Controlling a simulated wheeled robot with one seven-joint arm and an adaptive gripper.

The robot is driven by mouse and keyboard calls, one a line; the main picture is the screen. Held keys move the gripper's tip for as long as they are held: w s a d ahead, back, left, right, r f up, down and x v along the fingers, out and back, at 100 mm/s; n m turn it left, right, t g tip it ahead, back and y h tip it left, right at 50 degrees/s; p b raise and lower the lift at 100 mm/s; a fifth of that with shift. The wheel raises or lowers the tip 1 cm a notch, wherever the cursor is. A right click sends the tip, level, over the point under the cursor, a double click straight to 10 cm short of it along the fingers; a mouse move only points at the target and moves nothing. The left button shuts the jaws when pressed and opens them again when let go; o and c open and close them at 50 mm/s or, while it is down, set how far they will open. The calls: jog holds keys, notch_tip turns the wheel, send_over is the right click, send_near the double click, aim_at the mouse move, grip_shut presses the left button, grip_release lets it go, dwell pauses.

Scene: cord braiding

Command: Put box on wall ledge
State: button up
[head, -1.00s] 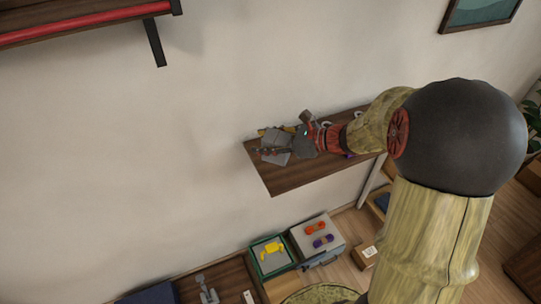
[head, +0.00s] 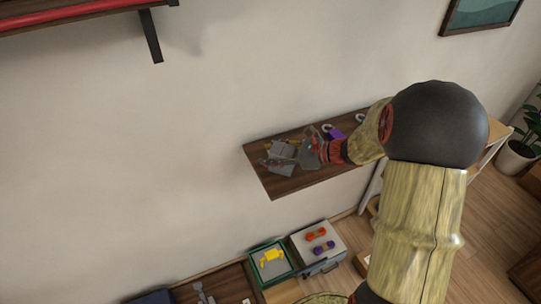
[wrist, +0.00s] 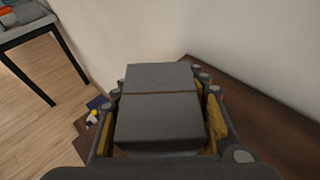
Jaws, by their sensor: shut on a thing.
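A grey box (wrist: 158,122) with a thin brown seam across its top sits between the two fingers of my gripper (wrist: 160,110) in the wrist view. The gripper is shut on it, with yellowish pads at its sides. In the head view, my gripper (head: 288,156) and the grey box (head: 281,147) are over the left part of the wooden wall ledge (head: 290,187). The ledge also shows to the right of the box in the wrist view (wrist: 255,125). I cannot tell whether the box touches the ledge.
Below are a green tray (head: 273,262) with a yellow item and a grey case (head: 318,243) with orange and purple items. A shelf (head: 70,15) hangs at upper left.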

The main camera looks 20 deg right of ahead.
aim_at(294, 154)
jog(key=shift+f, duration=0.15)
jog(key=o, duration=1.3)
jog(key=shift+o, duration=0.2)
jog(key=shift+s+d+r, duration=0.15)
jog(key=shift+r, duration=0.15)
jog(key=p+v, duration=0.2)
jog(key=v, duration=0.9)
jog(key=shift+s+d+p, duration=0.15)
jog(key=shift+s+p, duration=0.05)
jog(key=shift+p, duration=0.15)
jog(key=shift+s, duration=0.1)
